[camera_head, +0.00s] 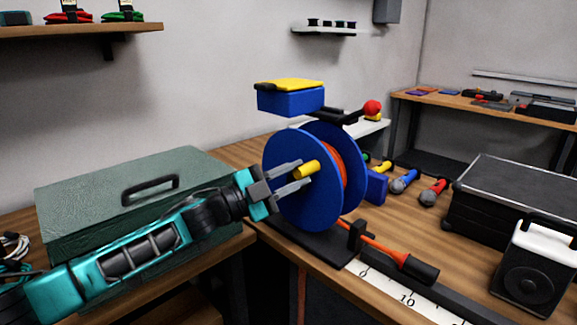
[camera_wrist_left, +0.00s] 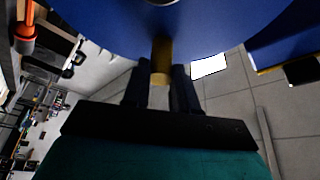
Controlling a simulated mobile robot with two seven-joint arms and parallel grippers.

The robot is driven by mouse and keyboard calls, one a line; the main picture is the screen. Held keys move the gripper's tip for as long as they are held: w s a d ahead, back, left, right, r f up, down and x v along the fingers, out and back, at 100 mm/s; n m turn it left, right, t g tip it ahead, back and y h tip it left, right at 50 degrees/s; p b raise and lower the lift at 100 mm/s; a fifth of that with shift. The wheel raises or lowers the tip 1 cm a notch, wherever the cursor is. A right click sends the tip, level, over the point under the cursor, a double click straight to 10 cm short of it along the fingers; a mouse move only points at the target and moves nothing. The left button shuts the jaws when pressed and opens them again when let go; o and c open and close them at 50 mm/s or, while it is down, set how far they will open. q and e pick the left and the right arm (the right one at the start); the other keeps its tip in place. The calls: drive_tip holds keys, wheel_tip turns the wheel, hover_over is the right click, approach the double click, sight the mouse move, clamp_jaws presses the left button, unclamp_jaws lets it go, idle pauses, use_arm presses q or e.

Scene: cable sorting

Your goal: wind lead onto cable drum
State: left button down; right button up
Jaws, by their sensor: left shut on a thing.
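The blue cable drum (camera_head: 290,207) stands upright on a black base at the table's front edge. Orange lead (camera_head: 337,163) shows wound between its two flanges. A yellow crank handle (camera_head: 307,169) sticks out of the near flange. My left gripper (camera_head: 305,175) is shut on this handle. In the left wrist view the yellow handle (camera_wrist_left: 161,62) lies between the fingers, with the blue flange (camera_wrist_left: 215,22) close above. The lead's orange run (camera_head: 368,241) leaves the base and ends at a black connector (camera_head: 417,268). My right gripper is not in view.
A green case (camera_head: 110,205) lies left, behind my left arm. A ruler strip (camera_head: 400,297), a black box (camera_head: 515,200) and a speaker-like unit (camera_head: 535,265) stand right. Several coloured microphone-shaped items (camera_head: 405,181) lie behind. A blue box with a yellow lid (camera_head: 290,98) sits above the drum.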

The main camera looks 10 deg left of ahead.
use_arm(q)
drive_tip(key=shift+s+d+f+m, duration=0.1)
drive_tip(key=shift+d+m, duration=0.05)
drive_tip(key=shift+m, duration=0.15)
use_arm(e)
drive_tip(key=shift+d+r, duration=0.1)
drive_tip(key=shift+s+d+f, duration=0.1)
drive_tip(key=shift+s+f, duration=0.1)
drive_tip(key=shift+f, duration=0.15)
use_arm(q)
drive_tip(key=c, duration=0.9)
unclamp_jaws()
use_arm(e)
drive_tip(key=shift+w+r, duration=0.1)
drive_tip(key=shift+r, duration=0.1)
use_arm(q)
wheel_tip(320, 180, up, 20)
drive_tip(key=p, duration=0.5)
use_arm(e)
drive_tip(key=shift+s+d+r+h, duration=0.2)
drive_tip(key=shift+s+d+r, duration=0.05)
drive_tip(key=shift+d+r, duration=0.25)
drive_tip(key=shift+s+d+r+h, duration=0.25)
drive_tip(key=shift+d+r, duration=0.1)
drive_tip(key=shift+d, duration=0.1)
